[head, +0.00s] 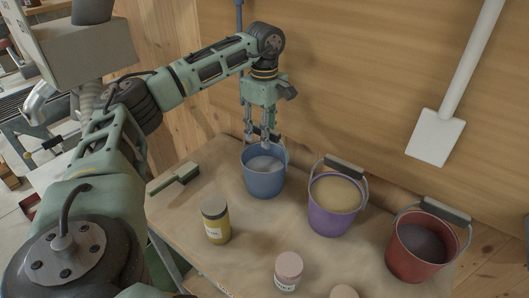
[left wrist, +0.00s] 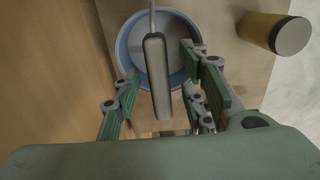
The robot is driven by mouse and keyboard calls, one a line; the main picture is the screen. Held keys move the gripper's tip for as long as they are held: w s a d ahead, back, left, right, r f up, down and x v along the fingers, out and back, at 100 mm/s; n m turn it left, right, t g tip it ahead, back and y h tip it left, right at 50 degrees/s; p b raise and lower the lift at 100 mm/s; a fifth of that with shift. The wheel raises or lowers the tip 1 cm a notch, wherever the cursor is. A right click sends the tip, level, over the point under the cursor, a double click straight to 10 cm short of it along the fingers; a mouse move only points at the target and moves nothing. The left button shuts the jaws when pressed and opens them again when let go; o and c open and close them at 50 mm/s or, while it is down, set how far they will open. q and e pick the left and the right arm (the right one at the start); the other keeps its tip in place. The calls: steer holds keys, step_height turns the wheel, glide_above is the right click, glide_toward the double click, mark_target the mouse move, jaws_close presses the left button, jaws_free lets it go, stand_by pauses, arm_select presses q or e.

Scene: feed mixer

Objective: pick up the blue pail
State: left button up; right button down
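The blue pail (head: 264,183) stands upright on the table at the back left, with pale grey contents. My left gripper (head: 261,134) points down right above it, its fingertips near the pail's rim. In the left wrist view the blue pail (left wrist: 125,48) is below the fingers, and its handle with a dark grey grip (left wrist: 157,78) lies between them. The left gripper (left wrist: 163,72) is open, with a gap on both sides of the grip. I cannot tell how deep the fingers reach around it. My right gripper is not in view.
A purple pail (head: 333,212) and a red pail (head: 415,258) stand to the right. The wooden wall (head: 350,70) rises close behind; a white shovel (head: 438,135) hangs there.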

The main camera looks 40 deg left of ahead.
arm_select(q)
steer(key=shift+f, duration=0.25)
stand_by(0.4)
steer(key=shift+c, duration=0.4)
jaws_close()
steer(key=shift+w+r, duration=0.1)
stand_by(0.4)
